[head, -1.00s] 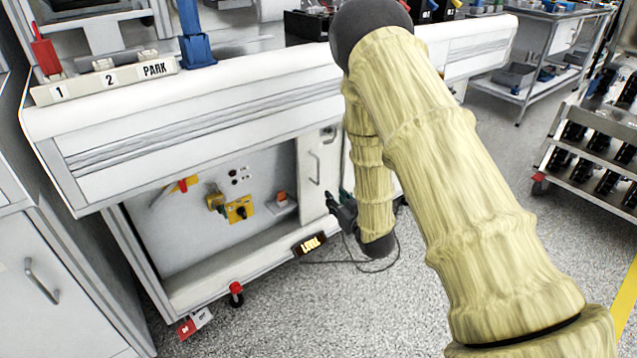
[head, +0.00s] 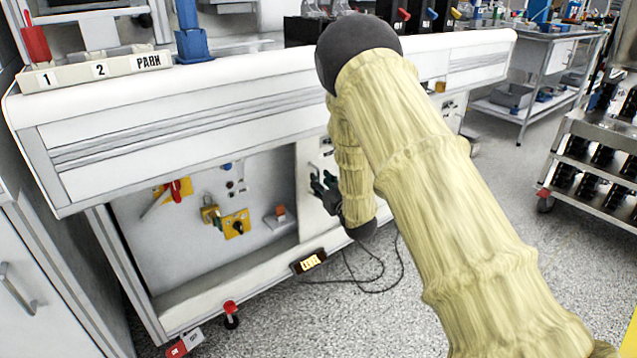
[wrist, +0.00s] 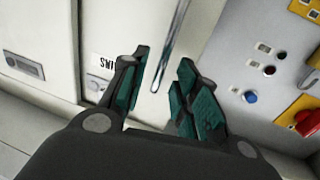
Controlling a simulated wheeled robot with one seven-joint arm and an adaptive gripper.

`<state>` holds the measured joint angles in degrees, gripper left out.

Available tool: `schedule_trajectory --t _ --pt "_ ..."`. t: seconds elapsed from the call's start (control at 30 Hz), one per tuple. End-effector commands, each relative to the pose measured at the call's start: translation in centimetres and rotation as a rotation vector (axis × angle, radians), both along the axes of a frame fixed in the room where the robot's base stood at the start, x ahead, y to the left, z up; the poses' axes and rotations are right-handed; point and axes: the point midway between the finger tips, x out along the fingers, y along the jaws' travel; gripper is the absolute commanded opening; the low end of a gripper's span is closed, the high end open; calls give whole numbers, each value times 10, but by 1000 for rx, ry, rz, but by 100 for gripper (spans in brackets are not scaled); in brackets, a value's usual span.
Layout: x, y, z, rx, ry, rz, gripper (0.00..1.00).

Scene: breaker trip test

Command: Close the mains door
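The mains door appears to be the white panel (head: 308,215) at the right of the open bay under the bench. In the wrist view, this white panel (wrist: 130,25) carries a grey bar handle (wrist: 172,45). A partly hidden label ending in "INS" (wrist: 105,61) shows upside down left of the handle. My gripper (head: 325,190) is in front of the panel, below the bench edge. In the wrist view, my gripper (wrist: 162,88) is open, with the handle's near end showing between its fingers. Contact cannot be told.
The open bay holds a yellow rotary switch (head: 236,223), a red-handled switch (head: 176,190) and a blue button (wrist: 250,97). A lit sign (head: 308,262) is on the bay's lower edge. The bench top (head: 250,78) overhangs. Cables lie on the floor at right.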

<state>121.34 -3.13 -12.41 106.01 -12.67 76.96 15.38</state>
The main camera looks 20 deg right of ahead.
Motion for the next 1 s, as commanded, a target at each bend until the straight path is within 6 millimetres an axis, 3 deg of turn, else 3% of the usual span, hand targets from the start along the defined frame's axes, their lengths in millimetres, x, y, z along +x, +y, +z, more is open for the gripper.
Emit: schedule_trajectory --t 0.23,0.6,0.63,0.8,1.0 --pt "24 4 -1 1 -1 0 30" --pt "29 4 0 1 1 -1 30" --pt "28 4 0 1 1 -1 29" --pt "28 4 0 1 1 -1 0" --pt "28 4 0 1 0 -1 0"
